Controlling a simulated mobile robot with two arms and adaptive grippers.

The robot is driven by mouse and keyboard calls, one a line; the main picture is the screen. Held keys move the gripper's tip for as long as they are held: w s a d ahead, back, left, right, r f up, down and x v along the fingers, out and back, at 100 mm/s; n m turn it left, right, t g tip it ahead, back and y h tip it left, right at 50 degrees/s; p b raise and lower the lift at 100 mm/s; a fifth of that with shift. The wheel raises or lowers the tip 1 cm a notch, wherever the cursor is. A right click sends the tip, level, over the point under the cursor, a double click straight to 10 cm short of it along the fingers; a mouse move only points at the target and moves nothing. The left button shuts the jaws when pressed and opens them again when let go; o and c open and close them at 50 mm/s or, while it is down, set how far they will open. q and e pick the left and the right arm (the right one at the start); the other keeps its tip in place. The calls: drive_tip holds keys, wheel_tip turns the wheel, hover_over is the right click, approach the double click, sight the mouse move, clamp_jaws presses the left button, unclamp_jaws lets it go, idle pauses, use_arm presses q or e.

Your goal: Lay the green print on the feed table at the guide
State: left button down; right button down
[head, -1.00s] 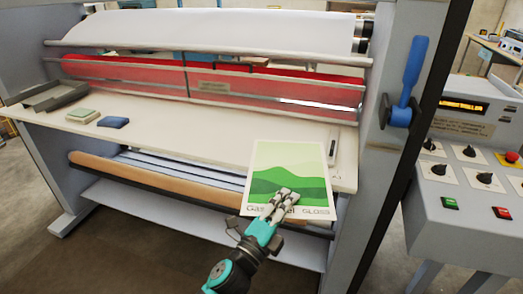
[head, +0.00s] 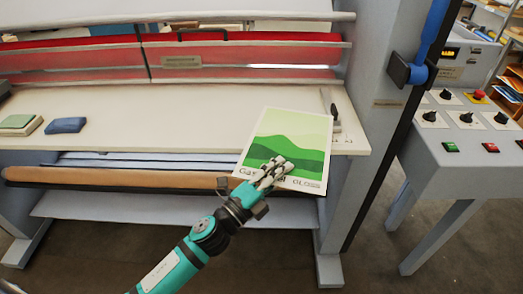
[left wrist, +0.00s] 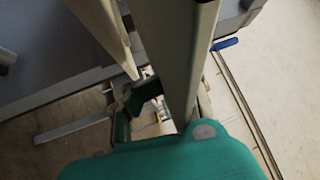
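The green print (head: 292,138), a white-bordered sheet with green hills and lettering along its near edge, shows in the head view. Its far part is over the right end of the pale feed table (head: 180,125), and its near part sticks out past the front edge. I cannot tell whether it touches the table. The guide (head: 335,112), a small upright piece, is close to its far right corner. My left gripper (head: 272,172) is shut on the near edge, its fingers covering some lettering. The left wrist view does not show the print clearly. My right gripper is not in view.
Stacked pads (head: 20,124) and a blue pad (head: 65,125) lie on the table's left part; the middle is clear. Red rollers (head: 230,55) run behind it. A blue lever (head: 431,40) and a control console (head: 455,140) stand at the right.

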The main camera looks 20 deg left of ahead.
sight(272, 139)
use_arm(q)
drive_tip(key=w+a, duration=0.4)
drive_tip(key=w+a+p, duration=0.1)
drive_tip(key=w+a, duration=0.1)
drive_tip(key=shift+w+a+f, duration=0.2)
drive_tip(key=shift+a+f, duration=0.15)
drive_tip(key=shift+w+a+f, duration=0.1)
drive_tip(key=shift+w+f, duration=0.05)
wheel_tip(272, 139, down, 3)
drive_tip(key=shift+f, duration=0.15)
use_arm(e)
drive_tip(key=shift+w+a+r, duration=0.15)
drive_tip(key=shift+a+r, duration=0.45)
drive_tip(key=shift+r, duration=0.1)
use_arm(q)
drive_tip(key=c, duration=2)
unclamp_jaws()
drive_tip(key=shift+f, duration=0.15)
drive_tip(key=shift+c, duration=0.2)
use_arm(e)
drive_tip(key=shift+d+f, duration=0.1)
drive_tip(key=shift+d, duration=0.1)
use_arm(q)
drive_tip(key=o, duration=0.7)
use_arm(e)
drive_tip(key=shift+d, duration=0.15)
